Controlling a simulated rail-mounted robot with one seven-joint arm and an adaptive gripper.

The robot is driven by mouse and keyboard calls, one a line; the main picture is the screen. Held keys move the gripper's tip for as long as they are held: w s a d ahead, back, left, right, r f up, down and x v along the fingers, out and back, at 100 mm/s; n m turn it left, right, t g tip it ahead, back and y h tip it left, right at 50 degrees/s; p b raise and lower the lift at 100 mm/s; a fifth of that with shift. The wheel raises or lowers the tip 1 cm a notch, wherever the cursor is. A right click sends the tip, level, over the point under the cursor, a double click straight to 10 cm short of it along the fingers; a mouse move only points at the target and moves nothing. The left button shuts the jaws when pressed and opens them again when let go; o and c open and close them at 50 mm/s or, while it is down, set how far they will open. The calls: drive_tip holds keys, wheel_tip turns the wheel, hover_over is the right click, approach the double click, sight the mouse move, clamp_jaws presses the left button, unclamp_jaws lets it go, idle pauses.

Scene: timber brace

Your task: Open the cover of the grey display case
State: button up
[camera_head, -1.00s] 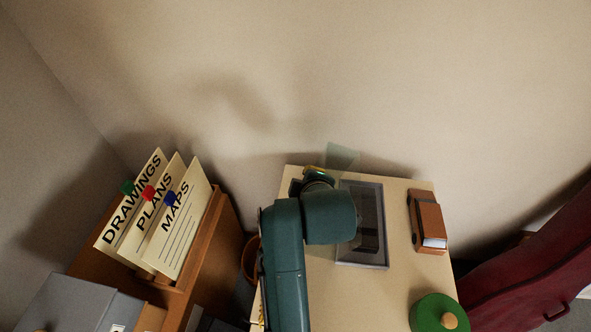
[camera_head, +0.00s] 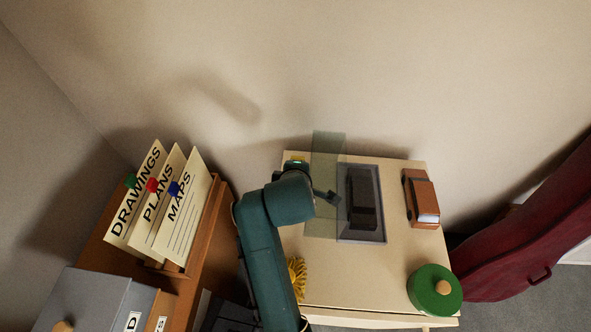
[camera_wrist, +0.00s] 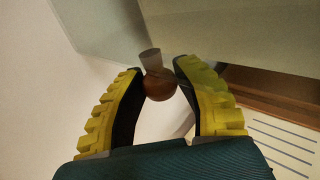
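The grey display case (camera_head: 377,233) lies on the table, with a dark recessed inside showing. Its clear greenish cover (camera_head: 328,149) is raised and leans to the left of the case. My gripper (camera_head: 328,197) is beside the cover, left of the case opening, partly seen through or against it. In the wrist view, the yellow-ridged fingers of my gripper (camera_wrist: 159,69) are close around a brown round knob (camera_wrist: 159,88) with a paler stem. They look closed on its sides, though contact is hard to see. The pale pane of the cover (camera_wrist: 190,25) shows beyond them.
A brown toy car (camera_head: 423,198) stands right of the case, and a green round lid (camera_head: 434,290) lies at front right. A yellow brush-like thing (camera_head: 297,278) is beside my arm. Card files (camera_head: 165,205) stand left; the wall is close behind.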

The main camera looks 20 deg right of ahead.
drive_tip(key=o, duration=0.5)
drive_tip(key=shift+s+r, duration=0.15)
drive_tip(key=shift+r, duration=0.1)
drive_tip(key=v, duration=1.1)
drive_tip(key=shift+s+r, duration=0.1)
drive_tip(key=shift+s, duration=0.15)
drive_tip(key=shift+a, duration=0.15)
drive_tip(key=a+p, duration=0.1)
drive_tip(key=w+a+p, duration=0.1)
drive_tip(key=a, duration=0.1)
drive_tip(key=shift+w, duration=0.25)
